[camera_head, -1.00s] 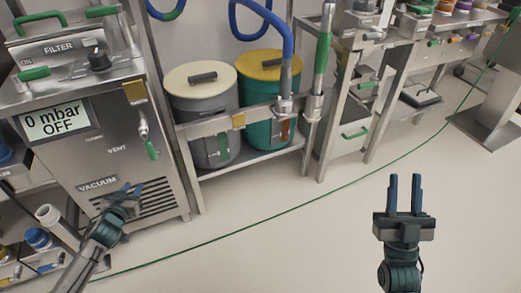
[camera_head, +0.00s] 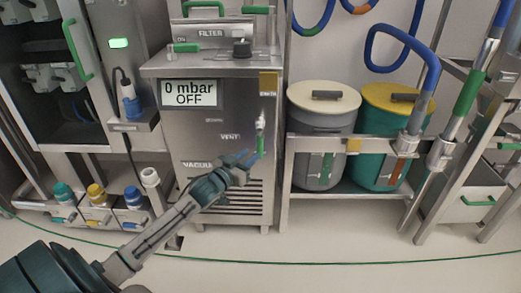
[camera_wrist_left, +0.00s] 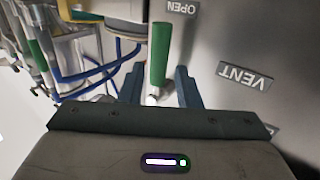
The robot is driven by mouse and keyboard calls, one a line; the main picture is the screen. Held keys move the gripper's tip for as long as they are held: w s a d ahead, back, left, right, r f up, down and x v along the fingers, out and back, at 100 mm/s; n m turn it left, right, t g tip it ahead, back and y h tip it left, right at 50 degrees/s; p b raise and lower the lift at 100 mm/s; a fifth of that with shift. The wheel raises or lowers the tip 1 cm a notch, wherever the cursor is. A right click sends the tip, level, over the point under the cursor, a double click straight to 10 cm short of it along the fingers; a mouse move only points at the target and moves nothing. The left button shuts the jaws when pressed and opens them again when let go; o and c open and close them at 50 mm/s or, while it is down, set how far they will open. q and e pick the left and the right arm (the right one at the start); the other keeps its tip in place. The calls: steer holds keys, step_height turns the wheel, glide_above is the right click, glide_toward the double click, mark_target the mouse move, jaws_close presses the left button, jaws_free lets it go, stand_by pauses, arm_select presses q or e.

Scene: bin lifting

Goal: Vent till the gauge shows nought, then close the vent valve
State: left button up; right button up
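The vacuum unit (camera_head: 228,130) has a gauge display (camera_head: 189,93) that reads "0 mbar OFF". The vent valve's green handle (camera_head: 260,146) hangs down from its silver fitting on the front panel, right of the VENT label. My left gripper (camera_head: 249,157) is at the handle. In the left wrist view the green handle (camera_wrist_left: 160,50) lies between the two fingers (camera_wrist_left: 158,72), with a gap on each side, so the gripper is open. The handle's free end lies beside the OPEN label (camera_wrist_left: 182,6). My right gripper is out of view.
A grey bin (camera_head: 321,150) and a teal bin with a yellow lid (camera_head: 398,97) stand in a metal rack to the right. Bottles with coloured caps (camera_head: 97,196) stand low on the left. A green line (camera_head: 330,263) crosses the open floor in front.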

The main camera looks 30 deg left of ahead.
mark_target(258, 149)
arm_select(q)
steer(key=w+b, duration=0.2)
steer(key=w, duration=0.3)
steer(key=shift+w+d+f+b, duration=0.1)
steer(key=shift+w+f+b, duration=0.05)
steer(key=shift+w+b, duration=0.2)
steer(key=shift+w, duration=0.6)
steer(key=shift+c, duration=0.2)
jaws_close()
